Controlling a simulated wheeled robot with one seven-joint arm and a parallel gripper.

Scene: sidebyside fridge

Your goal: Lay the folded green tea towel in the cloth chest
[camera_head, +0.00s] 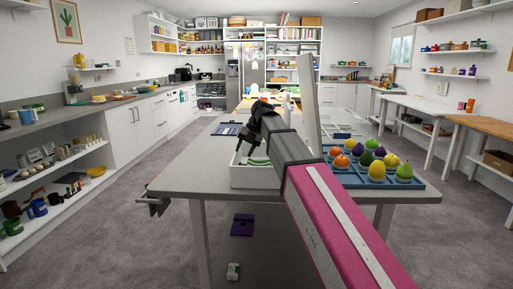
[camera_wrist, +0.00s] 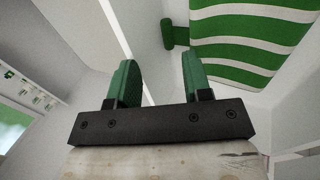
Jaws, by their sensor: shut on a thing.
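The white cloth chest (camera_head: 262,179) stands on the grey table. A tall white panel (camera_head: 306,100) rises at its right and looks like its raised lid. My gripper (camera_head: 238,153) points down at the chest's left side. In the wrist view its green fingers (camera_wrist: 160,72) stand apart, with a pale wall edge running between them, and they seem shut on that chest wall. The green-and-white striped towel (camera_wrist: 250,42) lies beyond the fingertips at the upper right, seemingly inside the chest, with a green roll (camera_wrist: 175,35) at its left edge. The towel looks apart from the fingers.
A blue tray (camera_head: 370,180) of colourful fruit-like pieces stands right of the chest. A blue flat item (camera_head: 227,129) lies behind it to the left. The front left of the grey table (camera_head: 195,178) is clear. A purple item (camera_head: 242,225) lies below the table.

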